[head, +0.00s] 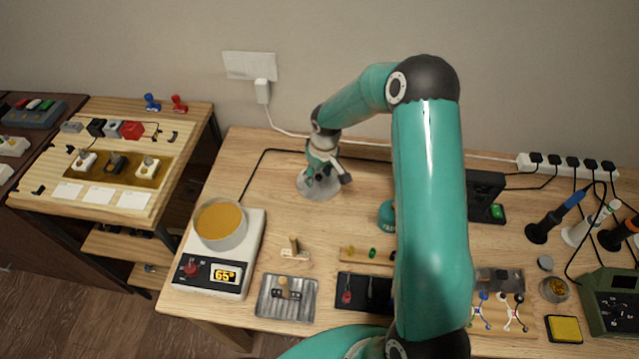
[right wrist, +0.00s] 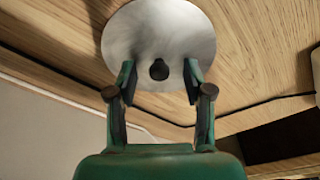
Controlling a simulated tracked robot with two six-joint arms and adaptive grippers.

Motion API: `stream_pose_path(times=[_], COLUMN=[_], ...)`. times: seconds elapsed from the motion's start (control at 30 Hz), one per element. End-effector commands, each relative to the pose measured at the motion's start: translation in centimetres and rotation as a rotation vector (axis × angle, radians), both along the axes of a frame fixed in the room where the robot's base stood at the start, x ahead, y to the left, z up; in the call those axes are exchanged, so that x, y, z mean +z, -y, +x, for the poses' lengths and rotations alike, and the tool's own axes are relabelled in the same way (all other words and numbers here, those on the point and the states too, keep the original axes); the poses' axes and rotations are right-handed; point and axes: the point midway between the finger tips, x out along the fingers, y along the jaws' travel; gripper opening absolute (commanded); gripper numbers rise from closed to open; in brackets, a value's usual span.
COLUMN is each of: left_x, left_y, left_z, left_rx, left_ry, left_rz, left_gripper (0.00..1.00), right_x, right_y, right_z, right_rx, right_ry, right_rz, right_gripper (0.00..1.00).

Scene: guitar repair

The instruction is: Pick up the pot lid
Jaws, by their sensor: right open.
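The pot lid (head: 312,191) is a round grey metal disc lying on the wooden table near the back wall, partly covered by my gripper in the head view. The pot (head: 220,224) stands on a hot plate at the left, with orange-yellow contents. My left gripper is not in view.
The hot plate (head: 247,252) reads 65°. A metal tray (head: 270,306) and a dark tool tray (head: 350,280) lie at the front. A black cable (head: 257,165) runs behind the lid. The table between lid and pot is mostly clear.

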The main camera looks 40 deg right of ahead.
Motion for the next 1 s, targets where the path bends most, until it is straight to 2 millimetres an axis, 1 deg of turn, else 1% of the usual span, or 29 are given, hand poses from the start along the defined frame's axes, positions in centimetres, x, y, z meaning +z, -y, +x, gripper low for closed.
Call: stream_pose_path(times=[0.17,0.2,0.27,0.4,0.5,0.83,1.0], left_x=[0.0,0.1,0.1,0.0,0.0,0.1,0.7], left_y=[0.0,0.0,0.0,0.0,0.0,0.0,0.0], left_z=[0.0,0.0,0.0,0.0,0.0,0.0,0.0], left_rx=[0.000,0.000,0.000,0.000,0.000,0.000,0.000], left_ry=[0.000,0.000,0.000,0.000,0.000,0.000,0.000], left_rz=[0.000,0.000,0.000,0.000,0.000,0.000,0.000], left_gripper=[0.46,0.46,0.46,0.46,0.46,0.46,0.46], right_x=[0.1,0.1,0.1,0.1,0.1,0.2,1.1], right_y=[0.0,0.0,0.1,0.1,0.1,0.1,0.1], right_z=[0.0,0.0,0.0,0.0,0.0,0.0,0.0], right_rx=[0.000,0.000,0.000,0.000,0.000,-0.001,0.000], right_ry=[0.001,0.001,0.001,0.000,0.000,0.001,0.001], right_rz=[-0.001,-0.001,-0.001,-0.001,-0.001,-0.001,-0.001], right_gripper=[0.51,0.48,0.38,0.15,0.00,0.00,0.00])
